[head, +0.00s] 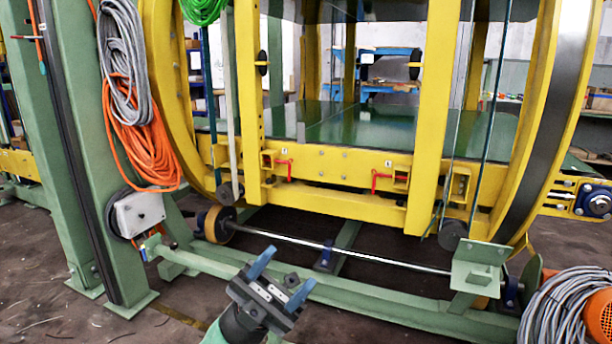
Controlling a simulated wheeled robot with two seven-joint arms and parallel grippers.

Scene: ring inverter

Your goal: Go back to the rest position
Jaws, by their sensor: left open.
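My left gripper (281,279) shows at the bottom centre of the head view. Its two blue fingers stand apart with nothing between them. It is in front of the green base beam of the ring inverter, and I cannot tell how far it is from the beam. The ring inverter's yellow frame (340,168) fills the middle and right, with large yellow rings at both sides. My right gripper is not in view.
A green post (75,150) with hanging grey and orange cables (145,140) stands at the left. A steel shaft (330,246) runs low across the machine. An orange motor (598,318) and coiled grey hose (555,310) sit at the lower right. Bare floor (60,260) shows at the lower left.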

